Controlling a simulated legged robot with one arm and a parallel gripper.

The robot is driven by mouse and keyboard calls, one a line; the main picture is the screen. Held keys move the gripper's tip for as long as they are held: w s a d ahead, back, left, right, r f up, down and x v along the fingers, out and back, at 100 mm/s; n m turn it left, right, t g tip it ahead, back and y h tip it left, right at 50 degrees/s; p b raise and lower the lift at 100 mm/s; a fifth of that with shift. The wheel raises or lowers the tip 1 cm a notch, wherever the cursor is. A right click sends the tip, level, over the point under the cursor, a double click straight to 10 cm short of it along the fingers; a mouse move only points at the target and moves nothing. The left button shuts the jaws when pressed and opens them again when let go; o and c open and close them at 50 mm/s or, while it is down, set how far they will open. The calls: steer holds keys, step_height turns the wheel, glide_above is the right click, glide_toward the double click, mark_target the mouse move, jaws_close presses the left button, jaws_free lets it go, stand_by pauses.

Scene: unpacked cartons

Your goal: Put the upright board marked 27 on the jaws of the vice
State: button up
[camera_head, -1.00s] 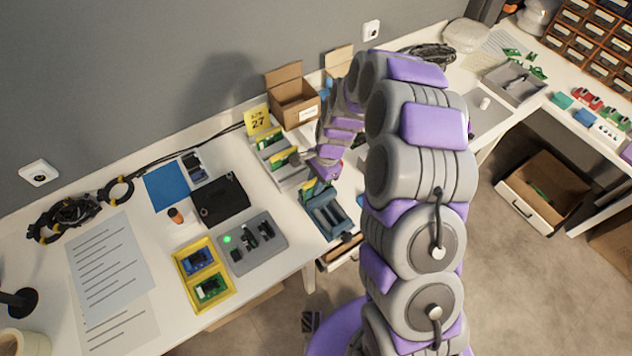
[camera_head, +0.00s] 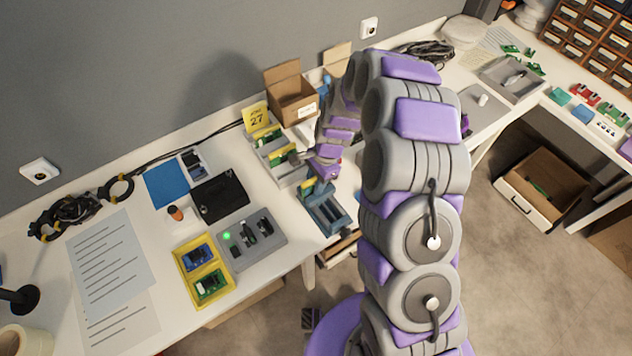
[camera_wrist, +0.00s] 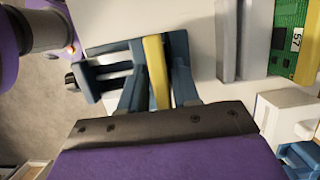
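My gripper (camera_wrist: 157,85) is pointed down over the blue vice (camera_head: 329,217). In the wrist view its blue fingers close on both sides of a thin board with a yellow edge (camera_wrist: 156,72), seen edge-on. The board's face and any number on it are hidden from me. In the wrist view the vice (camera_wrist: 100,68) lies beneath and to the left of the fingers. I cannot tell whether the board touches its jaws. In the head view the board's yellow edge (camera_head: 306,185) shows beside the fingertips, at the vice's back end.
A yellow sign reading 27 (camera_head: 256,117) stands behind a rack with other upright boards (camera_head: 285,157). A green board that seems marked 57 (camera_wrist: 291,38) shows at right in the wrist view. An open carton (camera_head: 292,108) stands behind; a grey fixture (camera_head: 265,257) lies left.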

steer(key=shift+w+a+f, duration=0.15)
stand_by(0.6)
steer(key=shift+r, duration=0.35)
steer(key=p+v, duration=0.3)
steer(key=v, duration=1)
steer(key=s+d+r+n+h, duration=0.1)
steer(key=s+d+r+n, duration=0.2)
steer(key=s+r, duration=0.35)
steer(key=s+d+r+n, duration=0.2)
steer(key=s+r+n, duration=0.1)
steer(key=s+r, duration=0.4)
steer(key=s+d+r+n, duration=0.1)
steer(key=s+d+n, duration=0.1)
steer(key=s, duration=0.8)
steer(key=s+d+r+n+h, duration=0.1)
steer(key=s+d+r+n, duration=0.1)
steer(key=s, duration=0.8)
steer(key=d+n, duration=0.1)
steer(key=d, duration=0.1)
steer(key=shift+s+d+h, duration=0.25)
steer(key=shift+d+h, duration=0.05)
steer(key=shift+d, duration=0.05)
steer(key=shift+a, duration=0.1)
